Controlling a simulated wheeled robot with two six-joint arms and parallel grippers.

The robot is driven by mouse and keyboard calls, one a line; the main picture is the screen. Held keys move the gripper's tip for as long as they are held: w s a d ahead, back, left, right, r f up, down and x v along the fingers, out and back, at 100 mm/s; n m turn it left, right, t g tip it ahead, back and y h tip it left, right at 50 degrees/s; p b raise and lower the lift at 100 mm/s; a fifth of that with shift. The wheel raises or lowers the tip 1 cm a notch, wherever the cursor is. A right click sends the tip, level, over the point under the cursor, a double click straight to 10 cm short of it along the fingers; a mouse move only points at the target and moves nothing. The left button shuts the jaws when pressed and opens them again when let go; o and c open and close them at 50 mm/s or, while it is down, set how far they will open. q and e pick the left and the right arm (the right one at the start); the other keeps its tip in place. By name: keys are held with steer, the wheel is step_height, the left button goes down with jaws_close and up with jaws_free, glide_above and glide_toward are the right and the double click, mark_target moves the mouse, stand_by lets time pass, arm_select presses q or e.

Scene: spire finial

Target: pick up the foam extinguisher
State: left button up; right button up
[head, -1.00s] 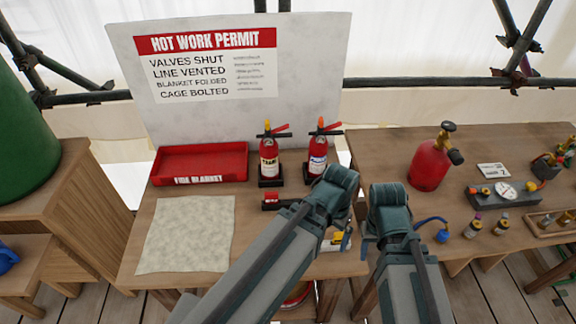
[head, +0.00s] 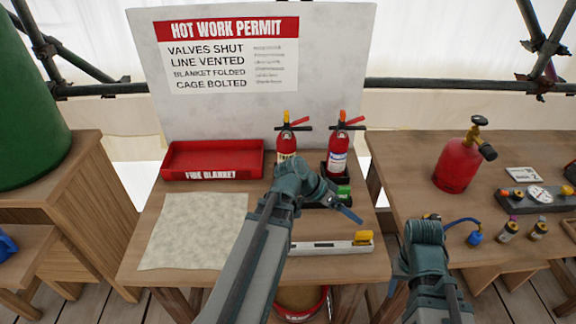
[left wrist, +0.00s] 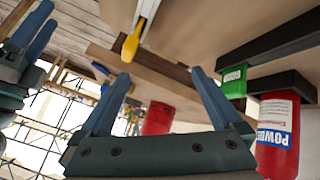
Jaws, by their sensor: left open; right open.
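The foam extinguisher (head: 285,143) appears to be the left of two red extinguishers at the back of the middle table. It stands upright with a pale label, and its lower part is hidden behind my left gripper. The powder extinguisher (head: 338,148), with a blue-marked label, stands just right of it. It also shows in the left wrist view (left wrist: 276,135), its label reading POWDER. My left gripper (head: 348,208) is open and empty in front of the extinguishers; its spread fingers show in the left wrist view (left wrist: 160,76). My right gripper (head: 408,255) is open at the table's right.
A red fire blanket tray (head: 213,174) and a pale cloth (head: 195,230) lie left. A red gas cylinder (head: 455,167) stands on the right table.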

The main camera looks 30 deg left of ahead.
arm_select(q)
steer(key=w+a+t+b, duration=0.4)
steer(key=a+t+b, duration=0.25)
steer(key=a, duration=0.85)
steer(key=n+t+y+b, duration=0.2)
steer(key=t+y+b, duration=0.15)
steer(key=t, duration=0.35)
glide_toward(278, 147)
steer(key=shift+g+h, duration=0.35)
steer(key=x, duration=0.7)
steer(key=shift+w+r+b, duration=0.15)
steer(key=shift+b, duration=0.2)
steer(key=shift+x, duration=3.15)
steer(key=shift+d, duration=0.1)
jaws_close()
